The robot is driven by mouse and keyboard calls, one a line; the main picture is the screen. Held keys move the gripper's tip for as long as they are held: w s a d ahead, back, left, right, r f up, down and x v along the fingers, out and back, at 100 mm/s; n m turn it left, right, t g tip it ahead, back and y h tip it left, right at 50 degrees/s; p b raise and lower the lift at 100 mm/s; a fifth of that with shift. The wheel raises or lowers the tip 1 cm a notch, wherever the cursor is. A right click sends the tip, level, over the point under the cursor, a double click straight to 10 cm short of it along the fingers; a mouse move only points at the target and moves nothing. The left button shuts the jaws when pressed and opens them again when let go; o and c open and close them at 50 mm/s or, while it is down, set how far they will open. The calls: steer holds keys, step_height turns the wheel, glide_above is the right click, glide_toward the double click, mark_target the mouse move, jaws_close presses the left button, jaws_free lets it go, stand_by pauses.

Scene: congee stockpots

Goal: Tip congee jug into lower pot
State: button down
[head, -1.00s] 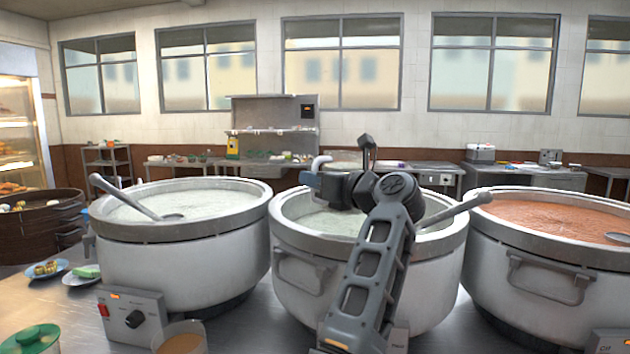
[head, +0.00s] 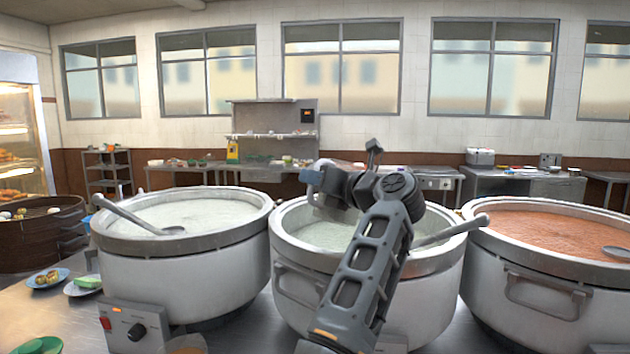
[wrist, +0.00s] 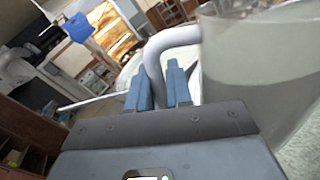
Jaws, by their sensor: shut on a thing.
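My gripper (wrist: 164,85) is shut on the pale curved handle (wrist: 172,37) of the congee jug (wrist: 262,75). The jug is see-through and holds pale congee; it leans in the wrist view. In the head view, my gripper (head: 312,178) is over the left part of the middle pot (head: 290,262), and most of the jug is hidden behind my arm. The middle pot holds pale congee (head: 322,236), and its rim looks slightly lower than the left pot's. I cannot tell whether any congee is flowing from the jug.
A ladle handle (head: 452,229) sticks out over the middle pot's right rim. The left pot (head: 185,275) holds white congee and a ladle (head: 135,217). The right pot (head: 530,295) holds orange congee. Both stand close beside the middle pot. Small plates (head: 48,281) lie at the left.

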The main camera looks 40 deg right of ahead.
steer(key=shift+d+r+m+p, duration=0.3)
steer(key=shift+r+m+p, duration=0.15)
steer(key=shift+r+m, duration=0.25)
steer(key=shift+d+r+m+p, duration=0.25)
steer(key=shift+r+m+p, duration=0.3)
steer(key=shift+m, duration=0.25)
steer(key=shift+s+d+r+m+p, duration=0.1)
steer(key=shift+d+r+m+p, duration=0.25)
steer(key=shift+d+m, duration=0.3)
steer(key=shift+s+d+r+m+p, duration=0.1)
steer(key=shift+d+r+m+p, duration=0.2)
steer(key=shift+m, duration=0.55)
steer(key=shift+s+d+f+m, duration=0.1)
steer(key=shift+d+f+m, duration=0.15)
steer(key=shift+d+m, duration=1.6)
steer(key=shift+s+d+f+m, duration=0.15)
steer(key=shift+d+f+m, duration=0.05)
steer(key=shift+d+m, duration=1.6)
steer(key=shift+s+d+f+m, duration=0.1)
steer(key=shift+d+f+m, duration=0.15)
steer(key=shift+d+m, duration=1.55)
steer(key=shift+d+n, duration=0.35)
steer(key=shift+d, duration=0.05)
